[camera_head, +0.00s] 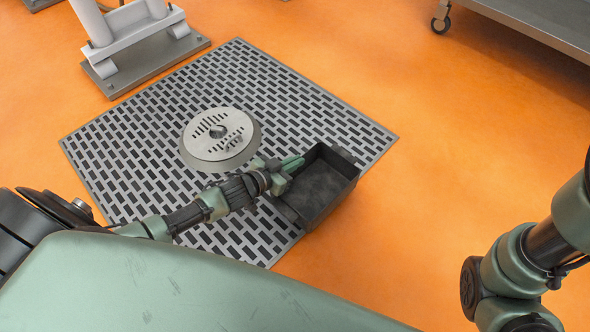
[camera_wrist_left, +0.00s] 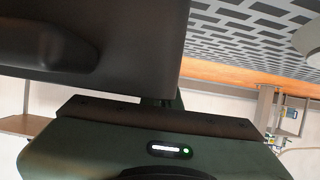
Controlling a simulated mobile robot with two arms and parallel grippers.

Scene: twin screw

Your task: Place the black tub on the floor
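The black tub (camera_head: 322,187) is an open, empty-looking rectangular box over the right corner of the floor grate in the head view. My left gripper (camera_head: 290,170) reaches it from the left and appears shut on its near-left wall. In the left wrist view the tub (camera_wrist_left: 90,35) fills the upper left, close against the gripper body. The fingertips are mostly hidden there. I cannot tell whether the tub's base touches the floor. My right arm is at the right edge of the head view; its gripper is out of view.
The orange floor (camera_head: 440,200) is clear to the right of the tub. A grey slotted grate (camera_head: 270,80) with a round metal drain cover (camera_head: 228,125) lies to the left. A white-legged stand (camera_head: 145,50) is at the upper left, and a wheeled metal table (camera_head: 545,30) at the upper right.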

